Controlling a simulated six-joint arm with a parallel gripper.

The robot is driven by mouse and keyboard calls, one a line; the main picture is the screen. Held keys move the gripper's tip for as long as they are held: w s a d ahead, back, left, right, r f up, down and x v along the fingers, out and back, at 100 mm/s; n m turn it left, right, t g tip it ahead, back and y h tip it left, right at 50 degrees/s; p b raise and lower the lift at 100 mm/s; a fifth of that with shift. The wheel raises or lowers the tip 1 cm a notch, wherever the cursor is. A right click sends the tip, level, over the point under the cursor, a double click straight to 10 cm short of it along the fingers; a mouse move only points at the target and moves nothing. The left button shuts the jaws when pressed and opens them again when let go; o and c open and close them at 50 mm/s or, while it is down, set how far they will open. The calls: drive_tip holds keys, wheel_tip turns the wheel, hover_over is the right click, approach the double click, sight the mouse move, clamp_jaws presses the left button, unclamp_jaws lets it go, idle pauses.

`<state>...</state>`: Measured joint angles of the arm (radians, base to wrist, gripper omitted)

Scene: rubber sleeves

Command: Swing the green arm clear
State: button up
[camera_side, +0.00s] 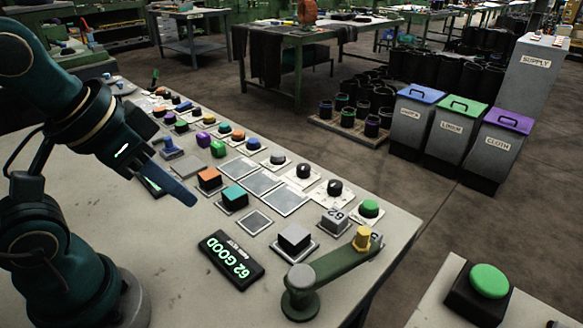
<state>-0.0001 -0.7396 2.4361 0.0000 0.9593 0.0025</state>
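The green arm (338,264) is a flat bar near the bench's right edge. Its near end sits on a round pivot with a grey cap (301,277). I see nothing held.
Beside the green arm are a grey block (294,237) on a plate and a black display (230,259) reading "62 GOOD". Several coloured blocks, buttons and flat plates cover the bench (190,285). A green push button (489,281) stands on a separate surface at lower right.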

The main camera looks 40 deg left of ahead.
drive_tip(key=shift+s+d+n, duration=0.1)
drive_tip(key=shift+d+n, duration=0.1)
drive_tip(key=shift+n, duration=0.2)
clamp_jaws()
drive_tip(key=w+d+r+n+g+h, duration=0.2)
drive_tip(key=w+n+h, duration=0.2)
drive_tip(key=w+n, duration=0.35)
drive_tip(key=w+d+r+n+g+h, duration=0.1)
drive_tip(key=w+d+n+g+h, duration=0.2)
drive_tip(key=w+n, duration=0.45)
drive_tip(key=n+h, duration=0.2)
drive_tip(key=n, duration=0.2)
approach(355, 243)
drive_tip(key=x, duration=0.4)
drive_tip(key=shift+w+a+f, duration=0.1)
drive_tip(key=shift+w+f, duration=0.1)
drive_tip(key=shift+f, duration=0.15)
drive_tip(key=shift+w+d+t, duration=0.1)
drive_tip(key=shift+d+t, duration=0.2)
drive_tip(key=shift+d, duration=0.3)
drive_tip(key=shift+d, duration=0.1)
